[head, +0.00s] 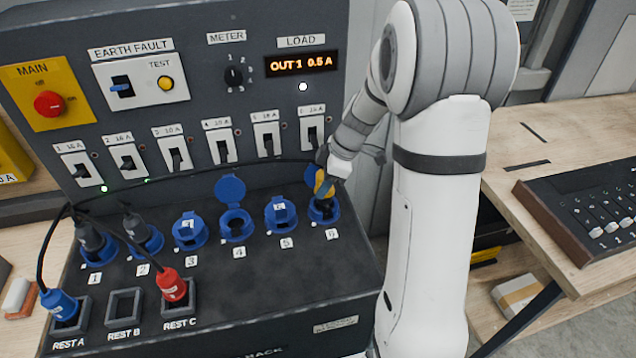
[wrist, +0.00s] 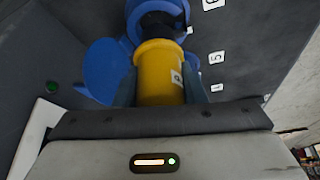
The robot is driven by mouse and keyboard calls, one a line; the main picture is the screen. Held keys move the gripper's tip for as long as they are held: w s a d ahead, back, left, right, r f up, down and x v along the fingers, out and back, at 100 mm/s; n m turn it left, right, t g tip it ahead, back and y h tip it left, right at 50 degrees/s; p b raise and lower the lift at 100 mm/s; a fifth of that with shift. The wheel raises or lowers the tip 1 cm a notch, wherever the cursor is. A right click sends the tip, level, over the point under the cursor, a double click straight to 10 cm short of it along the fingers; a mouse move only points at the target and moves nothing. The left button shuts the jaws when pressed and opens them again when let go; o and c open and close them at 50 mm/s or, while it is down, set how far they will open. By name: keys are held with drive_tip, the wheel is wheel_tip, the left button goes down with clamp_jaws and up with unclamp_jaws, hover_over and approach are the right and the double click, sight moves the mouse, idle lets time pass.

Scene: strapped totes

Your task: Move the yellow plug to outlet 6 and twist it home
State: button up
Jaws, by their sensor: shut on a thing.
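The yellow plug (head: 322,183) is in my gripper (head: 327,180) at outlet 6 (head: 323,210), the rightmost blue socket on the sloped panel. The wrist view shows the yellow plug (wrist: 158,70) between the two fingers of my gripper (wrist: 160,88). Its front end meets the blue ring of the outlet (wrist: 188,52), with a raised blue lid (wrist: 103,65) beside it. How deep the plug sits and how far it is turned cannot be told. My fingers hide part of it in the head view.
Black plugs (head: 90,238) stand in outlets 1 and 2. Outlets 3 and 5 (head: 280,212) have lids down; the lid of outlet 4 (head: 231,190) is up. REST A holds a blue plug (head: 60,304), REST C a red one (head: 171,284); REST B (head: 124,305) is empty. A black cable arches across the panel.

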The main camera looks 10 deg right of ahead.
drive_tip(key=shift+f+b, duration=2.05)
drive_tip(key=shift+b, duration=0.35)
idle(0.9)
drive_tip(key=shift+m+t+b, duration=0.6)
drive_tip(key=shift+m+b, duration=0.7)
drive_tip(key=shift+m, duration=0.3)
drive_tip(key=shift+m+h, duration=0.3)
drive_tip(key=shift+w+m+t+b, duration=0.1)
drive_tip(key=shift+m+t+b, duration=0.35)
drive_tip(key=shift+m, duration=0.55)
drive_tip(key=shift+h, duration=0.3)
drive_tip(key=shift+o, duration=0.2)
drive_tip(key=shift+m, duration=0.5)
drive_tip(key=shift+m+h, duration=0.4)
drive_tip(key=shift+m, duration=0.5)
drive_tip(key=shift+t, duration=0.25)
